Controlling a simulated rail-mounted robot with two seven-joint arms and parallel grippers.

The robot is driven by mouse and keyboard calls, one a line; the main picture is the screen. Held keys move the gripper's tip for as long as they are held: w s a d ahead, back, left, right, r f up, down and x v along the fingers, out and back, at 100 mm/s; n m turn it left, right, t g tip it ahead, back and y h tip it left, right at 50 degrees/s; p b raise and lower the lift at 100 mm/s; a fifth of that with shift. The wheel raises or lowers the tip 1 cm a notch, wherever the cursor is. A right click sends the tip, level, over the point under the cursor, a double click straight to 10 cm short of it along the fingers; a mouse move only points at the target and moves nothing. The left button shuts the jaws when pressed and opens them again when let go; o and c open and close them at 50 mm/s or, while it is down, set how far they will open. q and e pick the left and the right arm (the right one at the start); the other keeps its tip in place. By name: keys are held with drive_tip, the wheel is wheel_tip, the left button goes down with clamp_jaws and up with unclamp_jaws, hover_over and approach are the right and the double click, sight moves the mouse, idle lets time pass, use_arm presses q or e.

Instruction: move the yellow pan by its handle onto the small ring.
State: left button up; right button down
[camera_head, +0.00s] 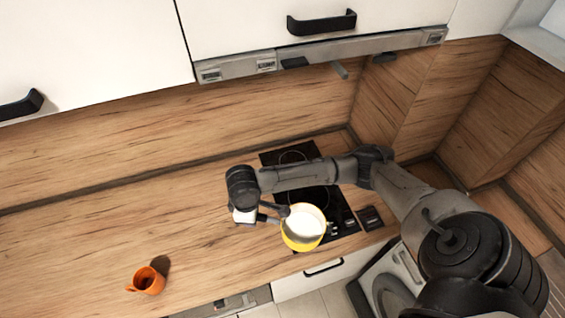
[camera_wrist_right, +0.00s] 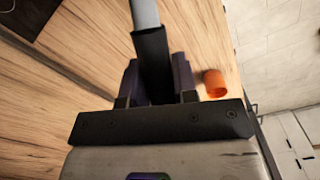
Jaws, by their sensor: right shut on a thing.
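The yellow pan (camera_head: 301,244) with a pale inside is at the front left edge of the black hob in the head view. I cannot tell whether it is lifted or resting. My right gripper (camera_head: 273,212) is at the pan's left side, shut on its handle. In the right wrist view the dark handle (camera_wrist_right: 152,60) with a grey metal end stands between the fingers (camera_wrist_right: 155,85); the pan body is out of that view. The hob shows a back ring (camera_head: 292,157) and another ring (camera_head: 318,190) partly hidden by my arm. My left gripper is not in view.
An orange mug (camera_head: 148,281) stands on the wooden counter (camera_head: 90,235) at the left front, well apart from the pan; it also shows in the wrist view (camera_wrist_right: 214,82). The counter left of the hob is otherwise clear. White cabinets and a hood (camera_head: 320,60) hang above.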

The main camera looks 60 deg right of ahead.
drive_tip(key=w+d+f+n+b, duration=0.2)
drive_tip(key=d+n, duration=0.3)
drive_tip(key=d, duration=0.5)
drive_tip(key=w+d+f+n+b, duration=0.3)
drive_tip(key=d+f+n+b, duration=0.1)
drive_tip(key=d, duration=0.5)
drive_tip(key=w+d+f+n+b, duration=0.2)
drive_tip(key=d+f+n, duration=0.3)
drive_tip(key=d, duration=0.5)
drive_tip(key=shift+w+d+n+b, duration=0.2)
drive_tip(key=shift+d+n+b, duration=0.15)
drive_tip(key=shift+b, duration=0.45)
drive_tip(key=shift+f, duration=0.1)
